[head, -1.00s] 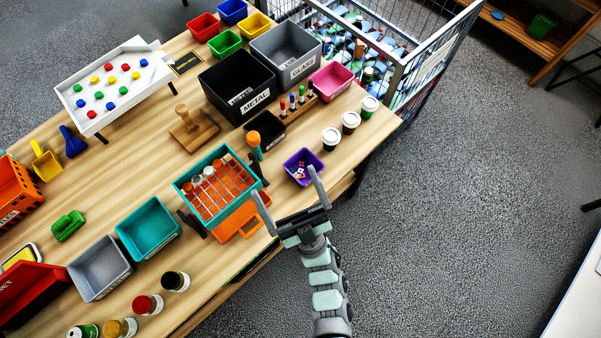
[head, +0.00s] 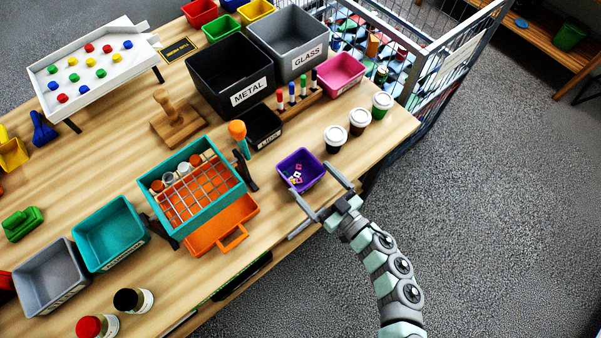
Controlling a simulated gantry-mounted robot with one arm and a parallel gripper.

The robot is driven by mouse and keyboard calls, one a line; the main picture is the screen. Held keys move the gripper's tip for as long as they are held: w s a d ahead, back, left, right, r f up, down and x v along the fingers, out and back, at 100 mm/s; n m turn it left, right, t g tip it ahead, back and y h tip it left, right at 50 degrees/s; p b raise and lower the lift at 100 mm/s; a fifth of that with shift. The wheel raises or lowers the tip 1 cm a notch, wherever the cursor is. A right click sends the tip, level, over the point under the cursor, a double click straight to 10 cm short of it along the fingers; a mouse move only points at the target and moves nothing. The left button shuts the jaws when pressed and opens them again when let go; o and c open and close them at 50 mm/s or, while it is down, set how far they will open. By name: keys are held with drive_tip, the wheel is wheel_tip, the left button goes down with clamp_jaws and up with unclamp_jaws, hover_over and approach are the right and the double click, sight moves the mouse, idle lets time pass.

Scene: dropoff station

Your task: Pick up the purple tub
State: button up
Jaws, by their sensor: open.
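The purple tub (head: 313,170) stands upright near the front edge of the wooden table in the head view, with small white and coloured pieces inside. My gripper (head: 311,178) is open, its two fingers pointing at the tub from the table's front edge. One finger tip is by the tub's left front side and the other by its right side. I cannot tell whether either finger touches the tub or how high they are.
An orange tray (head: 224,233) under a teal gridded bin (head: 212,208) lies left of the tub. Lidded cups (head: 335,137) stand behind and right. A small black bin (head: 262,128) is behind. Bare tabletop (head: 300,130) lies between.

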sight(290, 158)
drive_tip(key=x, duration=0.5)
drive_tip(key=shift+w+a+f, duration=0.1)
drive_tip(key=shift+w+a, duration=0.15)
drive_tip(key=shift+w, duration=0.05)
drive_tip(key=shift+s, duration=0.1)
drive_tip(key=shift+c, duration=0.4)
drive_tip(key=c, duration=1)
wheel_tip(290, 158, up, 20)
drive_tip(key=p, duration=0.6)
